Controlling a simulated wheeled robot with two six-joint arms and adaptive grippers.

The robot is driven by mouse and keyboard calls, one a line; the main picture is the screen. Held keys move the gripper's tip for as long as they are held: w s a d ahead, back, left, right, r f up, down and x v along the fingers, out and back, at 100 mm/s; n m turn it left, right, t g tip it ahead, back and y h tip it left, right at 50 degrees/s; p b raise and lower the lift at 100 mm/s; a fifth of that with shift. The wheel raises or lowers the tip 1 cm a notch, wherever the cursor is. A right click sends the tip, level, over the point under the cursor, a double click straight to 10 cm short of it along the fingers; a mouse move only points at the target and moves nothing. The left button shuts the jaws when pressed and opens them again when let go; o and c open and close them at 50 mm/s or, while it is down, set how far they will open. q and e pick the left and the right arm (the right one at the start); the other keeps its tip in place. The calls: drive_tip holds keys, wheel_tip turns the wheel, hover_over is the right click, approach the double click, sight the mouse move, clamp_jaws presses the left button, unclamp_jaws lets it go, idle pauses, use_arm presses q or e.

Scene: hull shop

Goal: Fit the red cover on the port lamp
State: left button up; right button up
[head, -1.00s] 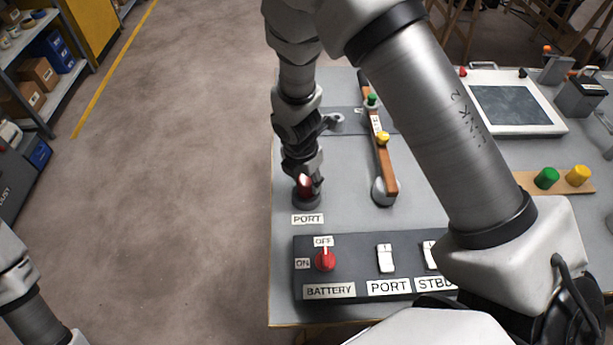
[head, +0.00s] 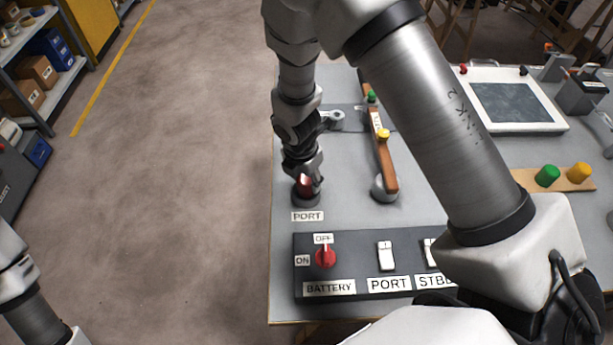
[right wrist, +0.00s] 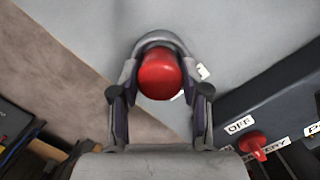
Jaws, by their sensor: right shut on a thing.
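The red cover (head: 305,184) is between the fingers of my right gripper (head: 304,180), which is shut on it. It also shows in the right wrist view (right wrist: 160,75) between the two fingertips (right wrist: 160,82). The port lamp's dark round base (head: 306,200) is directly under the cover, behind the PORT label (head: 307,217). A grey rim shows around the cover in the wrist view. I cannot tell whether the cover is fully seated. My left arm shows at the lower left edge, but its gripper is out of view.
A switch panel (head: 370,273) with a red battery knob (head: 325,256) and a PORT rocker switch (head: 385,256) lies at the table's front. Green (head: 547,175) and yellow (head: 579,176) covers sit on a board at the right.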

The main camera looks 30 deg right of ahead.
drive_tip(key=shift+f, duration=0.3)
idle(0.5)
drive_tip(key=o, duration=1)
drive_tip(key=shift+o, duration=0.5)
drive_tip(key=o, duration=0.3)
wheel_tip(320, 180, up, 8)
drive_tip(key=p, duration=0.9)
